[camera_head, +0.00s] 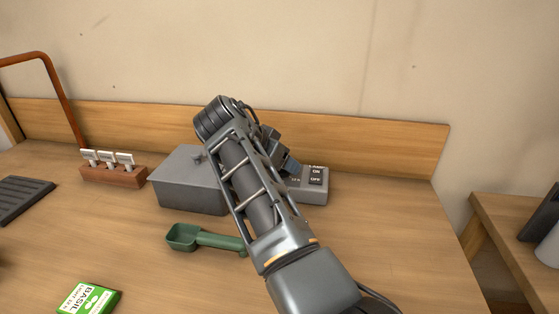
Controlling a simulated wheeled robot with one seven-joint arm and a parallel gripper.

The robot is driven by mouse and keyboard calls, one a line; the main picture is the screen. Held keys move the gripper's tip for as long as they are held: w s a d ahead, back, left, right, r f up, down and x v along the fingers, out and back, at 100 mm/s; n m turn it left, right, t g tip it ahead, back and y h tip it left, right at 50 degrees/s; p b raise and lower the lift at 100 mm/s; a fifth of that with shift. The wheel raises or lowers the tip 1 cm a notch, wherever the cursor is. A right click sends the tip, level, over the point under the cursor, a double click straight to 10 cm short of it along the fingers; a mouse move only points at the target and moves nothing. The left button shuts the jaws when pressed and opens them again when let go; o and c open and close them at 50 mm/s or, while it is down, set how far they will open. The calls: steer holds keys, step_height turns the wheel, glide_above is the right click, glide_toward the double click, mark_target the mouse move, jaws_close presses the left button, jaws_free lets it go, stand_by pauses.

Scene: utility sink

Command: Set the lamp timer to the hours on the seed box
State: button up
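The lamp timer appears to be the low grey box (317,196) right of centre, with dark ON and OFF keys on its right part. My arm hides its left part, so any dial or display there is not visible. A green and white box marked BASIL (88,299), seemingly the seed box, lies at the bottom left edge of the picture. The smaller print on it is too small to read. My gripper (289,168) is at the timer's back left, mostly hidden behind my arm. Whether its fingers are open, or touch the timer, I cannot tell.
A grey lidded box (185,185) stands left of my arm. A green scoop (190,238) lies in front of it. A brown block with white tags (113,176), a dark tray (20,198) and an orange-brown pipe (62,95) are at left. The bench (400,245) is clear at right.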

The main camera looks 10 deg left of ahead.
steer(key=shift+r, duration=0.1)
steer(key=v, duration=0.7)
steer(key=shift+s+r, duration=0.15)
steer(key=shift+s, duration=0.1)
steer(key=shift+a, duration=0.2)
